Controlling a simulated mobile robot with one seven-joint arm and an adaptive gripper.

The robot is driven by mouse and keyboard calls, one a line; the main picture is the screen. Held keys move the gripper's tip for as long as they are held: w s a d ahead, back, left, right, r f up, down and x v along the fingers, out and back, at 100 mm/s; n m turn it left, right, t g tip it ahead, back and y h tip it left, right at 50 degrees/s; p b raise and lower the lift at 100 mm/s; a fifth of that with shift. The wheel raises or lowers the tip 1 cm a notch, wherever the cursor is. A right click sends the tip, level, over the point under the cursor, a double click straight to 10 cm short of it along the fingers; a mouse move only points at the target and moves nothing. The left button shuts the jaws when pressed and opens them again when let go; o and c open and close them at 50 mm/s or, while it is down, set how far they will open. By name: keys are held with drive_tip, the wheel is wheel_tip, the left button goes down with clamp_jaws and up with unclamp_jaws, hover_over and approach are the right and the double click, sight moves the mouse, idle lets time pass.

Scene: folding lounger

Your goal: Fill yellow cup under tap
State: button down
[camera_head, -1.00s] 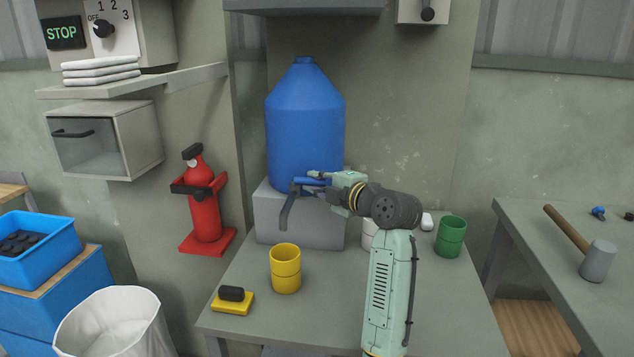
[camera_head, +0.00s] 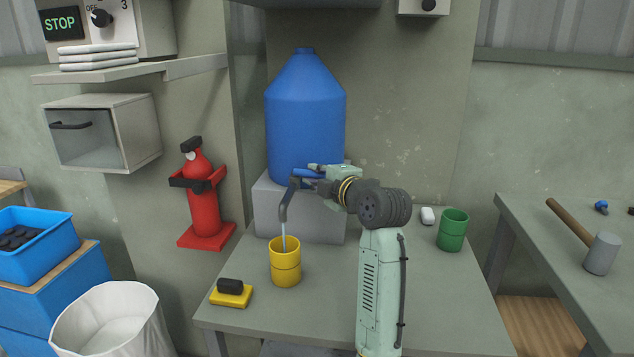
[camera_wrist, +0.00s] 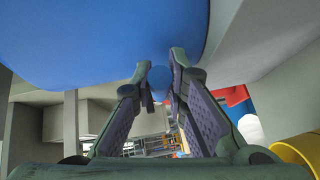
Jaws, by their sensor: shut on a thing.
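The yellow cup (camera_head: 285,268) stands upright on the bench under the grey tap spout (camera_head: 286,202). A thin stream of water (camera_head: 284,236) runs from the spout into the cup; the water level inside is hidden. The tap sits at the foot of the big blue tank (camera_head: 305,120). My gripper (camera_head: 317,178) is at the tap's blue handle (camera_head: 304,174), shut on it. In the wrist view, the blue handle (camera_wrist: 160,80) shows between the fingertips, and the yellow cup (camera_wrist: 300,152) shows at the lower right corner.
A green cup (camera_head: 452,232) and a small white object (camera_head: 427,215) stand right of my arm. A yellow sponge-like block with a black top (camera_head: 231,293) lies left of the cup. A hammer (camera_head: 590,243) lies on the right table. A red extinguisher (camera_head: 203,200) is on the left.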

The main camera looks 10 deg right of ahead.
drive_tip(key=shift+s+a+m+t+h+b, duration=0.15)
drive_tip(key=shift+s+m+t+h+b, duration=0.2)
drive_tip(key=shift+m+h, duration=0.6)
drive_tip(key=c, duration=1.6)
unclamp_jaws()
drive_tip(key=shift+o, duration=0.2)
drive_tip(key=v, duration=1.2)
drive_tip(key=shift+a, duration=0.1)
